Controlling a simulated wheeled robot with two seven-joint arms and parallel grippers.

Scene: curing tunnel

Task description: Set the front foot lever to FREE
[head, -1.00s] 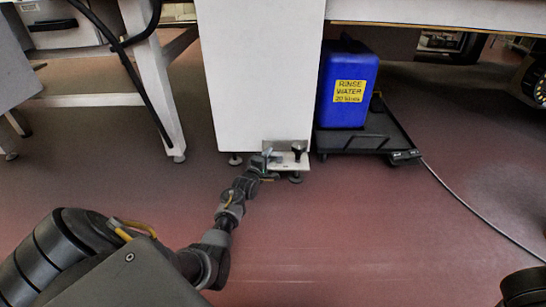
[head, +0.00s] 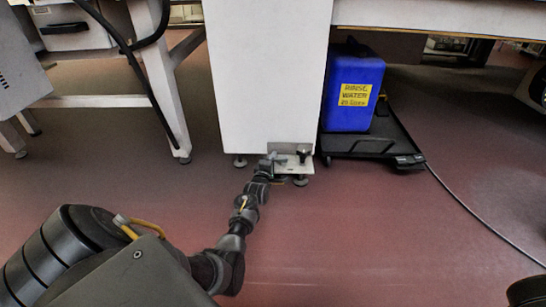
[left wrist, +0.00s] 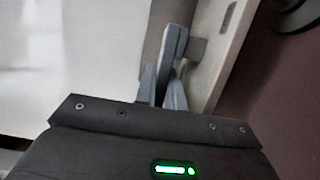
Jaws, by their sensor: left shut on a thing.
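The front foot lever is a small grey bar (left wrist: 174,45) at the white plate (head: 294,168) at the foot of the white cabinet. In the left wrist view it rises between my fingertips, with a grey block beside it. My left gripper (left wrist: 163,85) is shut on this lever; one finger is on each side of it. In the head view the left gripper (head: 266,166) is low at the cabinet's foot, hiding most of the lever. No FREE marking can be read. My right gripper is not in view.
A blue rinse water container (head: 350,98) sits on a black low trolley (head: 398,150) to the right. A cable (head: 470,213) runs over the floor. The red floor in front is clear.

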